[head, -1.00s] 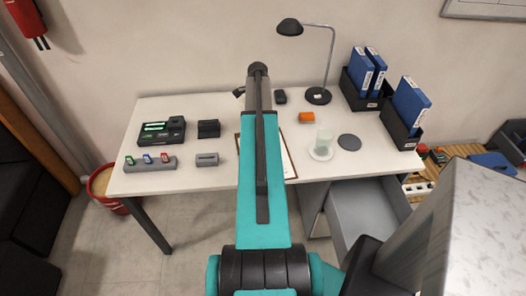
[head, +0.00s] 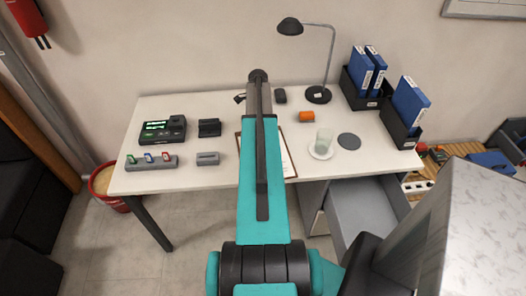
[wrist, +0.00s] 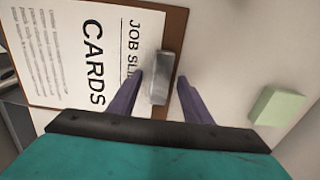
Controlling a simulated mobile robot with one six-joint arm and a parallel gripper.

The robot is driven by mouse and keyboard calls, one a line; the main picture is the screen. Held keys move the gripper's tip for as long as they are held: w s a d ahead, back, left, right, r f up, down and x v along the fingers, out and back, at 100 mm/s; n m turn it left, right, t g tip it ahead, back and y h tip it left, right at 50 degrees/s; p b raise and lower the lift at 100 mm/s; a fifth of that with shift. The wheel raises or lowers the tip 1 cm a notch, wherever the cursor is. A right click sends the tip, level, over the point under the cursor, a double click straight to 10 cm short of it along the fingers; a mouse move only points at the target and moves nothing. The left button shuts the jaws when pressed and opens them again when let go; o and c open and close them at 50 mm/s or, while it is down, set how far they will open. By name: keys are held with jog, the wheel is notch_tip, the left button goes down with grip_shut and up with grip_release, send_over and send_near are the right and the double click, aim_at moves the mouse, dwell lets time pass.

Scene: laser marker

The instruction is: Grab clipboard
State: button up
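The clipboard (wrist: 178,30) is a brown board with a white printed sheet reading "JOB SLI…" and "CARDS" and a silver metal clip (wrist: 160,78). It lies on the desk. In the head view, my arm covers most of the clipboard (head: 293,172), leaving edges showing on both sides. My gripper (wrist: 160,76) is open, with its purple fingers on either side of the clip in the wrist view. A gap shows between the clip and the right finger. I cannot tell how high the fingertips are above the board. The fingertips are hidden in the head view.
A pale green block (wrist: 278,107) lies right of the clip in the wrist view.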

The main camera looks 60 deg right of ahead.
grip_shut()
jog(key=shift+r, duration=0.1)
jog(key=shift+r+b, duration=0.75)
jog(key=shift+r, duration=0.65)
jog(key=s+a+b, duration=0.1)
jog(key=s+a, duration=0.1)
jog(key=s, duration=0.2)
jog(key=s+a+r+b, duration=0.1)
jog(key=s+a, duration=0.2)
jog(key=s, duration=0.2)
jog(key=s+a+r+b, duration=0.1)
jog(key=s+a+b, duration=0.1)
jog(key=s, duration=0.3)
jog(key=shift+a, duration=0.45)
